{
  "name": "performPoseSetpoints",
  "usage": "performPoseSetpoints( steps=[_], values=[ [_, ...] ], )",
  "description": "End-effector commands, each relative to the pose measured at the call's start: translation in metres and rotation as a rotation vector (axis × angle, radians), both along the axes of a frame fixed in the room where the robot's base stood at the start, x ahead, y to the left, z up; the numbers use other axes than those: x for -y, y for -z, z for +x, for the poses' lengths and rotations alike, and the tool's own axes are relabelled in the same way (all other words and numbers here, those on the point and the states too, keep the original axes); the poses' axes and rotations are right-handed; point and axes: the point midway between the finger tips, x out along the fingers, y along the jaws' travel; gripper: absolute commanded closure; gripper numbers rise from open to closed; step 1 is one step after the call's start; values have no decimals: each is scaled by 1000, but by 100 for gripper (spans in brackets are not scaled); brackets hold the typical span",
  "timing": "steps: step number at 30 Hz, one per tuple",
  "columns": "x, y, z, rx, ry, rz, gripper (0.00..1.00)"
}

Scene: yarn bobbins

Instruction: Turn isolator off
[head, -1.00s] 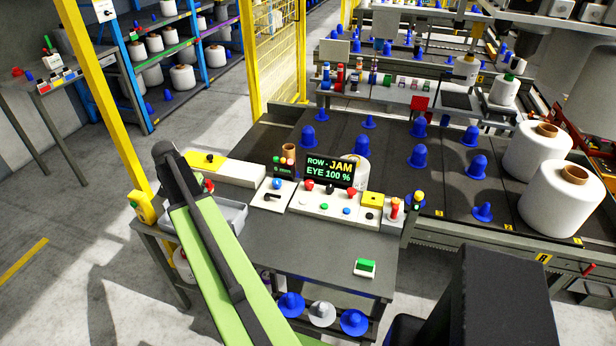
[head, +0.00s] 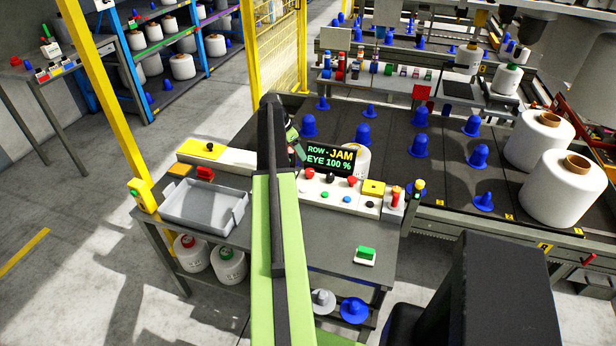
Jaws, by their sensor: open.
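My gripper (head: 297,146) is mostly hidden behind my own green and black arm; a small part shows left of the display. It is open, and I see nothing held in it. It hangs over the left part of the control panel (head: 338,200). The panel's left box, with a black lever-like switch and a blue button, is hidden behind my arm. I cannot tell for sure which control is the isolator. A yellow box with a black knob (head: 373,188) is on the panel's right, and a red block (head: 205,173) stands behind the tray.
A grey tray (head: 205,208) sits at the bench's left. A green-topped block (head: 366,255) lies on the bench (head: 335,240) at front right. A red-topped post (head: 396,197) and blue cones stand nearby.

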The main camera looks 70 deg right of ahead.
Motion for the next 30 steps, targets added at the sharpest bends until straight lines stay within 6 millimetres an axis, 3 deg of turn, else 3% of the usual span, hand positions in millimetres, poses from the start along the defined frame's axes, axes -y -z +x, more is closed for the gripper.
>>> performPoseSetpoints(
  steps=[1,15,26,30],
  values=[
    [4,22,-3,0,1,0,42],
    [32,112,-29,0,0,1,42],
    [37,118,-33,0,0,0,42],
    [37,118,-34,-1,0,1,56]
  ],
)
